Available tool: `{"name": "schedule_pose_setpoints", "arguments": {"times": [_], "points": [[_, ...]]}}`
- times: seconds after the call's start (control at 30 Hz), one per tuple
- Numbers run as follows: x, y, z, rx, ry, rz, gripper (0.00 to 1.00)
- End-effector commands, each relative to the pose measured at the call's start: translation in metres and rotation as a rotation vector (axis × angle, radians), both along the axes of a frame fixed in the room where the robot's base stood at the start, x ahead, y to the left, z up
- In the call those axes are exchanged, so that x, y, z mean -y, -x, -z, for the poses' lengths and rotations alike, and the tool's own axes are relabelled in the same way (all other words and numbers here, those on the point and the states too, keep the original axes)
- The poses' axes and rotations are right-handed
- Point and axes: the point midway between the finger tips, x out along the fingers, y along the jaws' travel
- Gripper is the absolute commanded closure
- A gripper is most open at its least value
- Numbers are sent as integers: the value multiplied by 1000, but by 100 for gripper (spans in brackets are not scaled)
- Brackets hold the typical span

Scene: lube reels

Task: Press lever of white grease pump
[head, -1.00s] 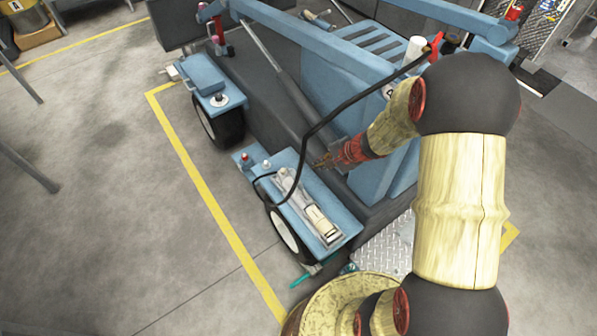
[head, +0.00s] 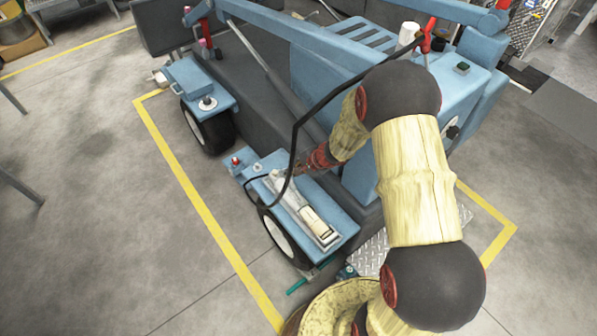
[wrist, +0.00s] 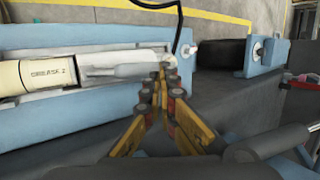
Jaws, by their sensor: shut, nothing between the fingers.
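The white grease pump (head: 313,218) lies in a shallow tray on the blue fender box of the machine. In the wrist view its cream barrel marked as grease (wrist: 38,74) is at the left, and a slim grey-white lever-like part (wrist: 118,71) runs right from it. My gripper (wrist: 161,80) is shut and empty, its fingertips overlapping the right end of the pump in this view. I cannot tell whether they touch it. In the head view my gripper (head: 303,167) is just above and beside the pump's far end, partly hidden by a black hose.
The black hose (head: 294,150) arches from the pump end up toward the machine body. A second blue fender box (head: 201,88) stands farther back. Dark machine bodywork lies right of the pump. Grey floor with a yellow line (head: 190,190) is open on the left.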

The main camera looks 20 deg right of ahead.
Motion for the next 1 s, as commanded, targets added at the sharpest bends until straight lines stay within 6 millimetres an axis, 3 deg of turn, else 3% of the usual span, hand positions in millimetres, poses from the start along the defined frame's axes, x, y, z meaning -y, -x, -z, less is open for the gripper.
{"name": "schedule_pose_setpoints", "arguments": {"times": [1.0], "points": [[-5,-10,9,-48,16,-1,100]]}}
